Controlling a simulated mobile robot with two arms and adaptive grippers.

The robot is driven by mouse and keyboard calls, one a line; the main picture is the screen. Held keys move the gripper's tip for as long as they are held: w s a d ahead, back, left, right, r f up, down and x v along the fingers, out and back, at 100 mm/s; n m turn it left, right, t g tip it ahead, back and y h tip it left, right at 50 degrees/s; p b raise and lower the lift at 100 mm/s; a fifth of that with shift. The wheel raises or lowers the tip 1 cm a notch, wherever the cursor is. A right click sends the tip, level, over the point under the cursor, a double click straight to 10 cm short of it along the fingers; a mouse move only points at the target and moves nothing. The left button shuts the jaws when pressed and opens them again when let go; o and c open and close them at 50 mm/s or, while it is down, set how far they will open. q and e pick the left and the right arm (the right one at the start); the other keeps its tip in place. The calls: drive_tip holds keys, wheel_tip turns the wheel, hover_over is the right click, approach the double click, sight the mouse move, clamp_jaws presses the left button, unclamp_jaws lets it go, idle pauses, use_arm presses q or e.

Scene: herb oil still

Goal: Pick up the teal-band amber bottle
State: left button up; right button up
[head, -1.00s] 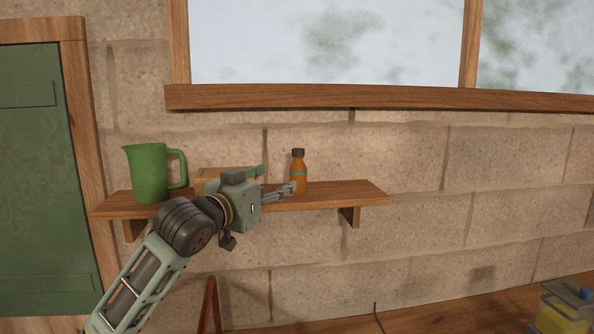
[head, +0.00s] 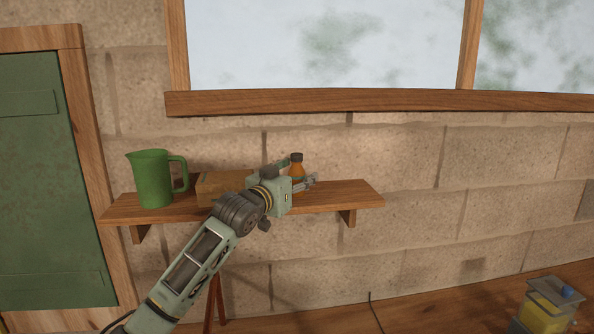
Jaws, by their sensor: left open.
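The amber bottle (head: 297,169) with a dark cap and a teal band stands upright on the wooden wall shelf (head: 345,195). Its lower part is hidden behind my left gripper. My left gripper (head: 302,172) is open, with one finger near the bottle's left upper side and the other across its lower front right. I cannot tell whether either finger touches the bottle. My right gripper is not in view.
A green jug (head: 152,180) stands at the shelf's left end. A wooden box (head: 221,184) sits between jug and gripper, partly hidden by my arm. The shelf right of the bottle is clear. A yellow and clear container (head: 549,306) stands on the lower right surface.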

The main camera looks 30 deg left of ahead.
sight(297, 161)
use_arm(q)
drive_tip(key=shift+w, duration=0.15)
drive_tip(key=shift+a, duration=0.1)
drive_tip(key=c, duration=1.4)
drive_tip(key=shift+o, duration=0.2)
drive_tip(key=shift+r, duration=0.1)
drive_tip(key=shift+r+b, duration=0.5)
drive_tip(key=shift+b, duration=0.05)
drive_tip(key=r+b, duration=0.1)
drive_tip(key=d+r+b, duration=0.1)
drive_tip(key=r, duration=0.1)
drive_tip(key=shift+w+r, duration=0.15)
drive_tip(key=shift+w, duration=0.05)
drive_tip(key=w+d+r+b, duration=0.3)
drive_tip(key=w+d+r, duration=0.3)
drive_tip(key=d, duration=0.2)
drive_tip(key=shift+w+d+r+b, duration=0.2)
drive_tip(key=shift+d+b, duration=0.05)
drive_tip(key=shift+b, duration=0.1)
